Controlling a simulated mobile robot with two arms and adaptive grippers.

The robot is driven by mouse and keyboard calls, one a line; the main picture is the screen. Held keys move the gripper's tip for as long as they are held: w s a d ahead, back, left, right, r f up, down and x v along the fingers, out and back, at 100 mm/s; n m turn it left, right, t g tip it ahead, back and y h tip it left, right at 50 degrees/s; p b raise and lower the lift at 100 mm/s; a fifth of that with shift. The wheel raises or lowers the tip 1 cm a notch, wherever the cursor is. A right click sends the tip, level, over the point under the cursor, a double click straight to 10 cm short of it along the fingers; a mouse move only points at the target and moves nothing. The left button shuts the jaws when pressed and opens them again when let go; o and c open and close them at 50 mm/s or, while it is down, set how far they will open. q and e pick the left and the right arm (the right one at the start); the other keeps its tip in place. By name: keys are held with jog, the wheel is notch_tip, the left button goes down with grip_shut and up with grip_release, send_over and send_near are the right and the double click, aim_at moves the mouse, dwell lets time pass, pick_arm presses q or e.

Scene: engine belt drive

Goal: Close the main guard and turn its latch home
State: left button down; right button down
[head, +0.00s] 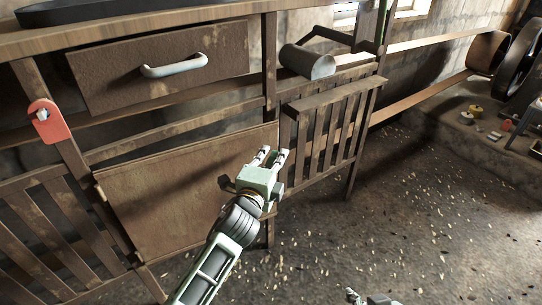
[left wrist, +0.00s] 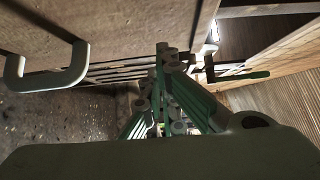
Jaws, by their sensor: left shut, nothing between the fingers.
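A brown panel with a pale bar handle (head: 174,66), which I take as the main guard (head: 110,75), sits at the upper left in the head view. How far it stands open I cannot tell. A red piece with a pale part, perhaps the latch (head: 48,122), is on the left post. My left gripper (head: 270,156) is shut and empty, in front of a lower brown panel (head: 165,200), below and right of the handle. In the left wrist view its fingers (left wrist: 165,85) are apart from the handle (left wrist: 45,68). Only a tip of my right gripper (head: 368,298) shows.
A slatted guard (head: 325,130) stands right of the middle post, with a grey rounded block (head: 308,62) above it. Another slatted section (head: 60,220) is at lower left. A belt (head: 425,95) runs to a pulley at right. The littered floor (head: 430,210) is open.

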pick_arm(q)
jog(key=shift+w+a, duration=0.25)
jog(key=shift+w, duration=0.25)
pick_arm(e)
jog(key=shift+w+a+r+t, duration=0.2)
jog(key=shift+w+r+t, duration=0.15)
jog(key=shift+w, duration=0.2)
pick_arm(q)
jog(key=shift+w, duration=0.1)
